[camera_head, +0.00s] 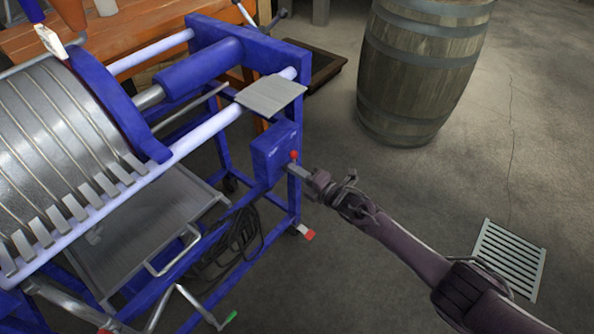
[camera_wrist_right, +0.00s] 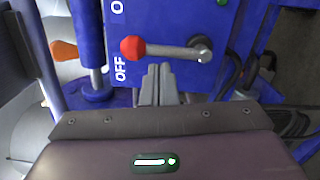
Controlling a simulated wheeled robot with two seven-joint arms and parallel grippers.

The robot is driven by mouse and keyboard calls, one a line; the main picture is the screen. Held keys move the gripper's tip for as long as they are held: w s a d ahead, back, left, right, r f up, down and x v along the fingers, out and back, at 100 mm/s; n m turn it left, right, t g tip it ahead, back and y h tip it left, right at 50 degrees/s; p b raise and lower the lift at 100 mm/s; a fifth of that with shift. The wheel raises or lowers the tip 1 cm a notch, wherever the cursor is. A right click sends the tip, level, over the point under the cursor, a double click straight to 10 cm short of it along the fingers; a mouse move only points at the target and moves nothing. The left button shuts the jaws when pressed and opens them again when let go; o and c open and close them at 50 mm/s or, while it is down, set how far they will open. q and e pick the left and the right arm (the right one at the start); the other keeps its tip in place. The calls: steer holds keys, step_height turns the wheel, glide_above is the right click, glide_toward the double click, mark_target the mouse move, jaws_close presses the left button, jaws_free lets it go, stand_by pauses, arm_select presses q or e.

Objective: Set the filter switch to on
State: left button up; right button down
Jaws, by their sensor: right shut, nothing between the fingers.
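The filter switch is a lever with a red knob (camera_wrist_right: 132,48) and a grey arm, on a blue box (camera_head: 272,155) fixed to the filter press frame. In the right wrist view the lever runs sideways from its pivot (camera_wrist_right: 200,47) at the right to the knob at the left. The knob lies next to the OFF lettering; a partly cut-off label starting with O shows above. My right gripper (camera_wrist_right: 160,72) is shut and empty, its fingertips just below the lever in that view; contact cannot be told. In the head view the right gripper (camera_head: 299,171) is at the box. My left gripper is not in view.
The filter press (camera_head: 60,130) with its plates and blue frame fills the left. A wooden barrel (camera_head: 415,70) stands at the back right. A floor grate (camera_head: 510,260) lies at the right. A dark hose (camera_head: 225,245) hangs under the press. The floor between barrel and grate is clear.

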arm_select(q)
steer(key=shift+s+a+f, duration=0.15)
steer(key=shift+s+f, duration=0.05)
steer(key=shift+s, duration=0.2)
arm_select(e)
steer(key=shift+w+d+m, duration=0.1)
steer(key=shift+w+m, duration=0.05)
steer(key=shift+m, duration=0.15)
